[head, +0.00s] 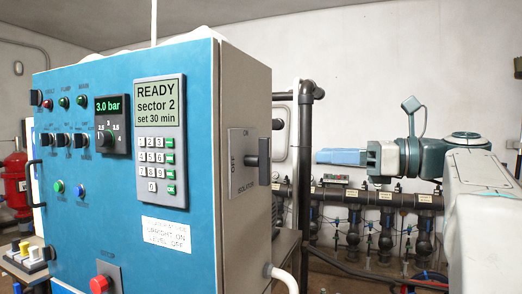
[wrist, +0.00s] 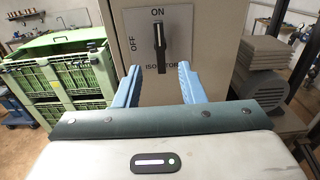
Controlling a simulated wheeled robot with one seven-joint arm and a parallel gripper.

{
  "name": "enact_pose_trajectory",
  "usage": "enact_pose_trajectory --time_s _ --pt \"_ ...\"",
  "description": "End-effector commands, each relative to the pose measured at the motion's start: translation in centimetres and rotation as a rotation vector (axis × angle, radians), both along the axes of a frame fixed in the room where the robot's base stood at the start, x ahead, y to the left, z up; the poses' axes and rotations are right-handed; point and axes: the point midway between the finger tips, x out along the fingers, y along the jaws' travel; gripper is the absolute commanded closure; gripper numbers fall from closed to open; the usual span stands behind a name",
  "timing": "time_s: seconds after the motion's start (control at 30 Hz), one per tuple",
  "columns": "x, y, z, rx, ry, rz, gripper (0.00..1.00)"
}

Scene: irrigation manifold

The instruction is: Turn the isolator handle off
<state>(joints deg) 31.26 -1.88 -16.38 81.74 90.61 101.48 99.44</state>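The isolator handle (wrist: 159,48) is a dark bar standing upright on a grey plate (wrist: 178,25) in the wrist view, pointing to ON at the top; OFF is marked at the left. In the head view the handle (head: 263,155) sticks out from the right side of the blue cabinet (head: 120,200). My gripper (wrist: 158,72) is open, with blue fingers spread left and right, below the handle in the wrist view. In the head view my gripper (head: 322,156) is right of the handle, apart from it, with a visible gap. Nothing is between the fingers.
A label (head: 166,235) on the cabinet front says upright on, level off. A pipe manifold with valves (head: 385,198) runs along the wall behind my arm. In the wrist view green crates (wrist: 60,75) stand left and a grey motor (wrist: 262,70) right. The space before the handle looks clear.

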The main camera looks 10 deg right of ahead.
Motion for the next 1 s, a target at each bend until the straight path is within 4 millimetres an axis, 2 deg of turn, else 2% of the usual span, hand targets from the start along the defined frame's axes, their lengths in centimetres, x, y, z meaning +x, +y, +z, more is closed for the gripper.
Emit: enact_pose_trajectory --time_s 0.17,0.7,1.0 --pt "0.3 0.5 0.7 0.021 0.001 0.006 0.64" --pt "6.4 9.0 0.7 0.02 0.0 0.007 0.64" --pt "7.9 10.9 0.6 0.019 0.001 0.004 0.64"
